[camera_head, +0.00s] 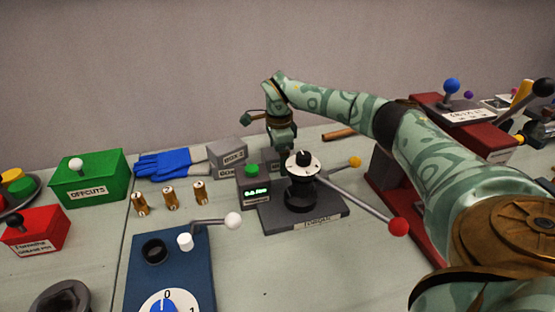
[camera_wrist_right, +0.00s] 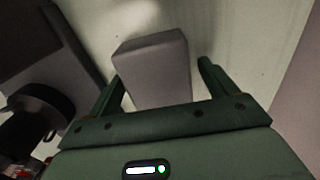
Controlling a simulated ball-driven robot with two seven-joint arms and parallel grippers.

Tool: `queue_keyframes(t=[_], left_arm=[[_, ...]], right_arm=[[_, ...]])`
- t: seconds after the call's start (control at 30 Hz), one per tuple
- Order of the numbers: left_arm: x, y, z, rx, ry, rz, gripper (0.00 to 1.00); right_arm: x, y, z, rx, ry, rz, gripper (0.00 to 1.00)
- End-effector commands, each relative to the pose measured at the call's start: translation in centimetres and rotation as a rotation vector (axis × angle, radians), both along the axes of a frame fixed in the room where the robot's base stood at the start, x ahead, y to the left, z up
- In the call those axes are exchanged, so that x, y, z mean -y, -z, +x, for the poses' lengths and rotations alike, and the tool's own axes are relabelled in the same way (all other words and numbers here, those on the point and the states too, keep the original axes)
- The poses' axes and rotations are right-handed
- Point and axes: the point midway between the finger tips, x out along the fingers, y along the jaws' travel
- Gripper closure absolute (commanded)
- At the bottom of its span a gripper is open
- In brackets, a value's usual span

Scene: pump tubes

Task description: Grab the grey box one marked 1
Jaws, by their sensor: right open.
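Grey boxes stand together at the back centre of the bench. One grey box (camera_head: 227,150) has a label that seems to read BOX-2, and a lower grey box (camera_head: 221,173) beside it has a partly cut-off label. I cannot make out a 1. My right gripper (camera_head: 282,148) points down to their right, behind the pump unit, its fingertips partly hidden. In the right wrist view, my open right gripper (camera_wrist_right: 155,85) has a plain grey box (camera_wrist_right: 152,68) between and beyond its fingers, with no label showing. I cannot tell which box it is. My left gripper is not in view.
The pump unit (camera_head: 330,211) with its red-tipped lever stands in front of my right gripper. Blue gloves (camera_head: 163,164), brass fittings (camera_head: 171,197) and a green offcuts box (camera_head: 88,181) lie to the left. A blue panel (camera_head: 140,285) is in front. A red lever unit (camera_head: 470,135) stands right.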

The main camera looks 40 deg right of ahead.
Motion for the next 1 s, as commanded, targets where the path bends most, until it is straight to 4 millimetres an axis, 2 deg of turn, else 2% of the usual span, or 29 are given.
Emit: queue_keyframes(t=[0.07, 0.2, 0.27, 0.57, 0.67, 0.9, 1.0], left_arm=[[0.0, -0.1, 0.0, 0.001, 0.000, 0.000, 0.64], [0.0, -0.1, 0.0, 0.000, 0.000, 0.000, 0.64], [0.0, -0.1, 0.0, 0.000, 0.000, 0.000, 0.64], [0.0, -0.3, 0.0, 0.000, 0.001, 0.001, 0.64], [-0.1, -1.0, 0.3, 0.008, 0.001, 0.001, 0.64], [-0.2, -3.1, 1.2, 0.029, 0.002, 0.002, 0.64], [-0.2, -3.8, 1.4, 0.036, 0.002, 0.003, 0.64]], right_arm=[[0.0, -0.2, 0.0, 0.001, 0.000, 0.000, 0.15], [0.0, -0.2, 0.0, 0.001, -0.001, 0.000, 0.54], [0.0, -0.2, 0.0, 0.001, -0.001, 0.001, 0.68], [0.0, -0.6, 0.0, 0.001, -0.001, 0.000, 0.68], [0.0, -2.3, 0.1, 0.007, -0.002, 0.000, 0.68], [-0.1, -7.9, 0.0, 0.008, -0.001, 0.001, 0.68], [0.0, -9.4, -0.1, 0.005, 0.000, 0.001, 0.68]])
